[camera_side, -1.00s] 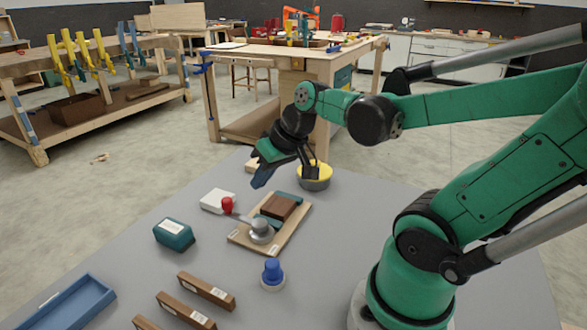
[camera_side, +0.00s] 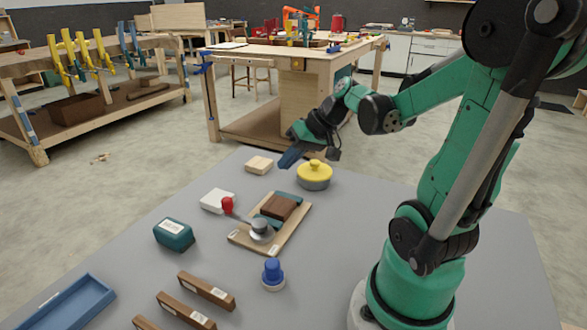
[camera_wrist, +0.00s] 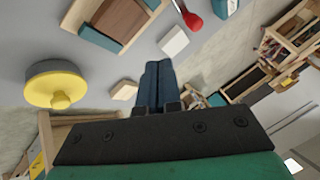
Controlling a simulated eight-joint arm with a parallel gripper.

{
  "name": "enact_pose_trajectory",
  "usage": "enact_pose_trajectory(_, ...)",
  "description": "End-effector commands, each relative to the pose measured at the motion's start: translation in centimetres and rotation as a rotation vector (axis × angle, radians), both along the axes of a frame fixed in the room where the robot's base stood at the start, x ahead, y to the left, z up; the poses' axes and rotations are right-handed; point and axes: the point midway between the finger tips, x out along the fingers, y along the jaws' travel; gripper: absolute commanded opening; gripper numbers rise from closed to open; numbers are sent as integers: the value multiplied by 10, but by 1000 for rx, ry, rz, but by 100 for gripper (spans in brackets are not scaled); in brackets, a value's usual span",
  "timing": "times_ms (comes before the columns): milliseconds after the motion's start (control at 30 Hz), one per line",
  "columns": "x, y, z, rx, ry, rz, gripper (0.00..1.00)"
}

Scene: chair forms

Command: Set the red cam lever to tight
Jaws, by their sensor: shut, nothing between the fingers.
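The cam lever with its red knob (camera_side: 227,205) is mounted on a wooden board (camera_side: 290,233) on the grey table. Its grey arm runs from a round metal hub (camera_side: 261,229) toward the upper left, with the knob beside a white block. The red knob also shows at the top of the wrist view (camera_wrist: 192,20). My gripper (camera_side: 289,158) is shut and empty, in the air above the far part of the table, well apart from the lever. Its closed blue fingers show in the wrist view (camera_wrist: 158,82).
A yellow-topped round pot (camera_side: 314,175) stands near my gripper. A white block (camera_side: 217,201), a pale wooden block (camera_side: 259,165), a teal box (camera_side: 174,235), a blue knob (camera_side: 273,273), several brown bars (camera_side: 206,291) and a blue tray (camera_side: 68,305) lie around.

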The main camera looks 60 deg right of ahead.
Motion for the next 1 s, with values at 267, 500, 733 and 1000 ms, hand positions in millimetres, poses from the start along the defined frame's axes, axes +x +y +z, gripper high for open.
enact_pose_trajectory(267, 22, 6, -29, -1, 0, 3, 0)
enact_pose_trajectory(500, 41, 12, -56, 0, -1, 2, 0)
enact_pose_trajectory(733, 58, 20, -75, -2, -1, 6, 0)
enact_pose_trajectory(1000, 76, 45, -74, -2, 0, 2, 0)
